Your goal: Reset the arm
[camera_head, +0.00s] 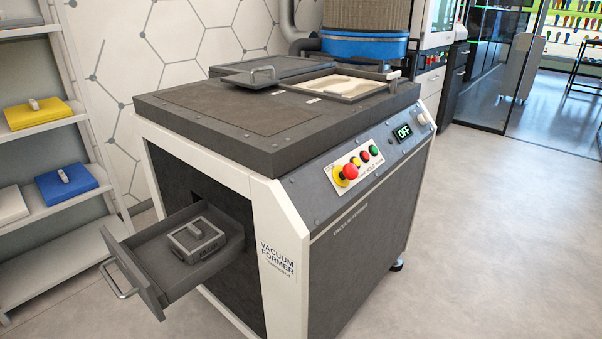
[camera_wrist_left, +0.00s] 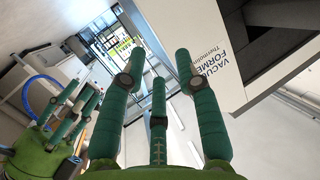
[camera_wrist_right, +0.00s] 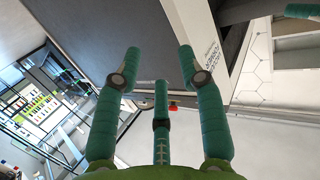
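Neither gripper shows in the head view. In the left wrist view, my left gripper (camera_wrist_left: 159,64) has its green fingers spread with nothing between them. In the right wrist view, my right gripper (camera_wrist_right: 160,65) also has its fingers spread and empty. My right gripper shows again at the left of the left wrist view (camera_wrist_left: 75,115). The vacuum former (camera_head: 385,200) stands in the middle of the head view, its display (camera_head: 403,132) reading OFF. Its drawer (camera_head: 152,262) is pulled out at the left, with a grey lidded block (camera_head: 198,240) inside. Both grippers appear apart from the machine.
A shelf (camera_head: 40,135) at the left holds a yellow block (camera_head: 40,115), a blue block (camera_head: 68,184) and a white one (camera_head: 10,205). The open drawer juts out toward the shelf. A blue-banded cylinder (camera_head: 364,46) stands behind the machine. The floor (camera_head: 500,220) at the right is clear.

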